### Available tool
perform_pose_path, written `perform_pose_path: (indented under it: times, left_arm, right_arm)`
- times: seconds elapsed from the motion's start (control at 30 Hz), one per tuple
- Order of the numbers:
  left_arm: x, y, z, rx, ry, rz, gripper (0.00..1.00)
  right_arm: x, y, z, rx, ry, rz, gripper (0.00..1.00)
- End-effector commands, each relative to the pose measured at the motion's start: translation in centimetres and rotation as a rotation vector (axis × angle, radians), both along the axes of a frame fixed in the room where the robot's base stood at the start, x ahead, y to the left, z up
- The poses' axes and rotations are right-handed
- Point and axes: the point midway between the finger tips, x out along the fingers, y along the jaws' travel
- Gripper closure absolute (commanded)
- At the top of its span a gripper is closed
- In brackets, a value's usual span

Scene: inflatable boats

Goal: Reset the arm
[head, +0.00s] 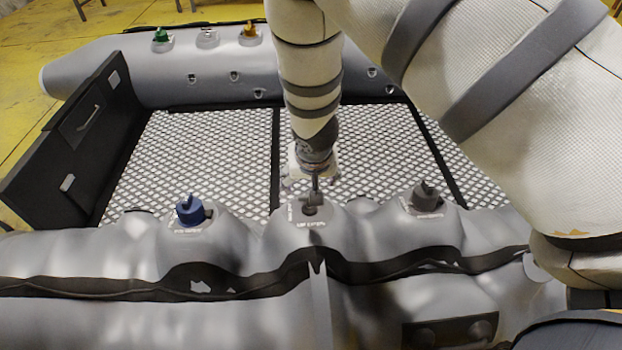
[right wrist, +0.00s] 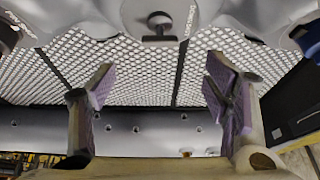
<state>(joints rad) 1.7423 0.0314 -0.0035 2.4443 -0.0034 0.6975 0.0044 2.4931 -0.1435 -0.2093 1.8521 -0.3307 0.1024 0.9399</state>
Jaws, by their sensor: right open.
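My right arm reaches down from the top right over the grey inflatable boat (head: 90,260). My right gripper (head: 313,178) is above the near tube, just behind the middle dark valve (head: 314,204); the arm hides most of its fingers in the head view. In the right wrist view the two purple-padded fingers (right wrist: 160,68) stand wide apart with nothing between them. The middle valve (right wrist: 158,27) shows beyond the fingertips there, apart from them. My left gripper is in neither view.
A blue valve (head: 190,210) sits left of the middle valve and another dark valve (head: 426,197) sits right. A black transom board (head: 75,140) closes the left end. The patterned floor (head: 200,150) is clear.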

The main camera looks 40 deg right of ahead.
Motion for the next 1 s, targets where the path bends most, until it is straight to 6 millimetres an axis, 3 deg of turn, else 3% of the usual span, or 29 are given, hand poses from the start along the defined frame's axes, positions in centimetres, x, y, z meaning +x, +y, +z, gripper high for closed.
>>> perform_pose_path:
  times: [0.13, 0.53, 0.6, 0.67, 0.77, 0.83, 0.9, 1.0]
  left_arm:
    - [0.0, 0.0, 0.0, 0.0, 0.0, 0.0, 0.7]
    - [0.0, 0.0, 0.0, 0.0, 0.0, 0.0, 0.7]
    - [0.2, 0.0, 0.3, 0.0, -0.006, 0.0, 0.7]
    - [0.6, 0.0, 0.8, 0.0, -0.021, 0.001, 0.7]
    - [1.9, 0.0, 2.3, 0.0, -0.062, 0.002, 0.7]
    - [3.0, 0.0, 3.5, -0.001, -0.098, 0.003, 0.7]
    - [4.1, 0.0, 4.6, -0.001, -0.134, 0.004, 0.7]
    - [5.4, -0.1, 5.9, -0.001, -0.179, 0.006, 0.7]
  right_arm:
    - [-0.4, 0.2, 0.9, 0.0, 0.002, 0.001, 0.3]
    - [-0.5, 0.2, 0.9, 0.0, 0.003, 0.001, 0.3]
    - [-1.7, 0.5, 0.2, 0.008, 0.026, 0.013, 0.3]
    - [-4.3, 1.0, -1.3, 0.023, 0.076, 0.044, 0.3]
    - [-12.3, 2.4, -4.4, 0.067, 0.205, 0.135, 0.3]
    - [-19.0, 3.6, -5.8, 0.099, 0.297, 0.209, 0.3]
    - [-25.4, 4.7, -6.1, 0.125, 0.378, 0.279, 0.3]
    - [-33.2, 5.8, -5.3, 0.152, 0.474, 0.369, 0.3]
